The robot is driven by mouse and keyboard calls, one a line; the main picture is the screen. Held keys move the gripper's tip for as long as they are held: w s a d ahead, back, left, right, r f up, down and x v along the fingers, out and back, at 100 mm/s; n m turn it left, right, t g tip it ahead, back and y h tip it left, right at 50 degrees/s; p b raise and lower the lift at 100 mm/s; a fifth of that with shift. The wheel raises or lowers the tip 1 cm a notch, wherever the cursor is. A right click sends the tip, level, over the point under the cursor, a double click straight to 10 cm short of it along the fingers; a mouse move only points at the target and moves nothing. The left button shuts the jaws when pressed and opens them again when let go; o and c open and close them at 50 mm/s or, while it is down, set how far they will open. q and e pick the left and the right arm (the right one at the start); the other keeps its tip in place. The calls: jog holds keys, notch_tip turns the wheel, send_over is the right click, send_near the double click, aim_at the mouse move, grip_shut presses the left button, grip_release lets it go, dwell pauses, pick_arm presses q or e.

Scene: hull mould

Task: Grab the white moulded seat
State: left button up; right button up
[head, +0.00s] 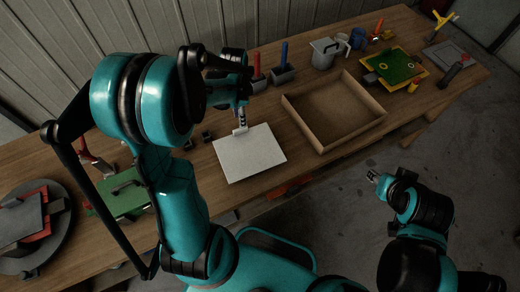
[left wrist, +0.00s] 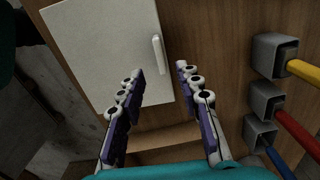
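The white moulded seat looks like a flat white panel (head: 250,155) lying on the wooden table, left of the cardboard tray. In the left wrist view the panel (left wrist: 95,50) fills the upper left, with a small white upright handle (left wrist: 158,54) near its right edge. My left gripper (head: 241,124) is over the panel's far edge in the head view. In the left wrist view the left gripper (left wrist: 160,71) is open, with the handle lined up in the gap between its fingertips. Whether they touch it is unclear. My right gripper (head: 375,177) is off the table's front, above the floor, its fingers too small to judge.
An empty open cardboard tray (head: 333,112) stands right of the panel. Grey blocks with red (head: 256,66) and blue (head: 284,54) handles stand behind. A green board (head: 393,66) is farther right. A green handled piece (head: 122,196) and a round dark stand (head: 35,255) are left.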

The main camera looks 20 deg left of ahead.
pick_arm(q)
notch_tip(320, 180, down, 2)
jog(key=shift+f+b, duration=0.1)
jog(key=shift+b, duration=0.25)
notch_tip(320, 180, down, 6)
jog(key=shift+a+r+b, duration=0.15)
jog(key=shift+r+b, duration=0.1)
jog(key=shift+b, duration=0.85)
jog(key=shift+s+r, duration=0.1)
grip_shut()
